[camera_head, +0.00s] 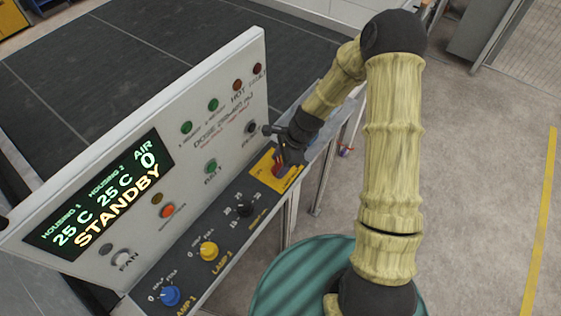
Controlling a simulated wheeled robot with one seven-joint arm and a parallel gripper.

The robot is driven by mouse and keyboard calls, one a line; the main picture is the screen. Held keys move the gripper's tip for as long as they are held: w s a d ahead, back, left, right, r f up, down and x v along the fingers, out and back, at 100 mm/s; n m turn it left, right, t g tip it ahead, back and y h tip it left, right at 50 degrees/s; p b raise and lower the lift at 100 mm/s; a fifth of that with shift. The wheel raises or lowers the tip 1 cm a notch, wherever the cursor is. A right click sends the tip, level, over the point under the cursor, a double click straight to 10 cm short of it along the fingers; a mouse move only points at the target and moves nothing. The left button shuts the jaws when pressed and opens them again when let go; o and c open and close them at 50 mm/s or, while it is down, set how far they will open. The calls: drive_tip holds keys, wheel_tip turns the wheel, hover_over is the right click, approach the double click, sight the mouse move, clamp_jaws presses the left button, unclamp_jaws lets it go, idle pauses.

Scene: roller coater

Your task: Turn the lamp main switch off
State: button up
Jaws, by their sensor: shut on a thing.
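The control panel has a yellow plate (264,168) at the right end of its sloped dark ledge. The dark wrist hides the upper part of the handle, and the fingertips are hard to make out. I cannot tell which position the switch is in.
The white panel (205,135) rises behind the ledge, with a display (100,197) reading STANDBY. A black knob (244,208), a yellow LAMP 2 knob (208,250) and a blue LAMP 1 knob (169,295) sit left of the plate. Open floor (480,190) lies at right.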

drive_tip(key=n, duration=0.2)
drive_tip(key=n+g, duration=0.1)
drive_tip(key=n, duration=0.1)
drive_tip(key=shift+w+n+g+h+b, duration=0.2)
drive_tip(key=shift+n+g+h+b, duration=0.1)
drive_tip(key=shift+h, duration=0.1)
drive_tip(key=n+g+h+b, duration=0.1)
drive_tip(key=n, duration=0.3)
drive_tip(key=shift+a+n, duration=0.1)
drive_tip(key=shift+n, duration=0.2)
drive_tip(key=n+h, duration=0.1)
drive_tip(key=n, duration=0.1)
drive_tip(key=n+b, duration=0.1)
drive_tip(key=n, duration=0.1)
drive_tip(key=shift+a+g+h, duration=0.1)
drive_tip(key=shift+g+h, duration=0.3)
drive_tip(key=shift+w+n+h+b, duration=0.1)
drive_tip(key=shift+n+h+b, duration=0.6)
drive_tip(key=shift+n, duration=1.5)
drive_tip(key=o, duration=1)
